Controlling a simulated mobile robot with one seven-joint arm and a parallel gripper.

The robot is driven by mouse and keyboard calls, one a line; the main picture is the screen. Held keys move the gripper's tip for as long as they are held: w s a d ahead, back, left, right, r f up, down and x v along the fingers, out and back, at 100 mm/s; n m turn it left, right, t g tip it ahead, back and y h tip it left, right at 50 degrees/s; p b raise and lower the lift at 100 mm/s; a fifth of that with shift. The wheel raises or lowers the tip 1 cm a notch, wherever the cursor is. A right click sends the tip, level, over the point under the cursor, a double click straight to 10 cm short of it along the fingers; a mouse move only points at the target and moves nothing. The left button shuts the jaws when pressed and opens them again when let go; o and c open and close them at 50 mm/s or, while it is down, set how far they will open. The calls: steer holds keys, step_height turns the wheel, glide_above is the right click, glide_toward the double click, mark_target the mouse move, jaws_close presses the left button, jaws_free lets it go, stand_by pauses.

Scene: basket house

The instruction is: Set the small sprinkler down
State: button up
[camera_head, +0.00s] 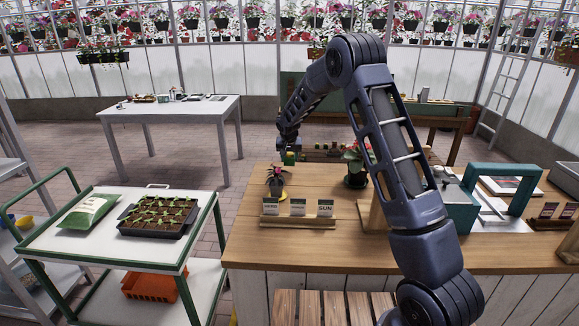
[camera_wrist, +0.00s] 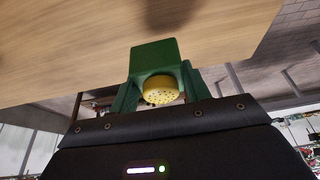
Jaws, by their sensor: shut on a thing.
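The small sprinkler is a green block with a round yellow, hole-dotted face. It shows in the middle of the wrist view (camera_wrist: 154,58) and small in the head view (camera_head: 289,158). My gripper (camera_head: 289,146) is shut on it, and in the wrist view its fingers (camera_wrist: 157,92) flank the green body. The sprinkler is near the far left edge of the wooden worktable (camera_head: 240,238), behind a small potted plant. The wood fills the top of the wrist view. I cannot tell whether the sprinkler touches the table.
A small plant (camera_head: 277,178) and a label rack (camera_head: 297,220) stand on the worktable's left part. A second plant (camera_head: 355,163) stands right of my gripper. A teal frame (camera_head: 506,172) is on the right. A cart with a seedling tray (camera_head: 158,216) stands left.

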mark_target(290, 165)
steer(key=shift+f, duration=2.2)
steer(key=shift+f, duration=0.2)
steer(key=o, duration=1.1)
steer(key=shift+c, duration=0.2)
steer(key=v, duration=1.2)
steer(key=shift+r, duration=0.2)
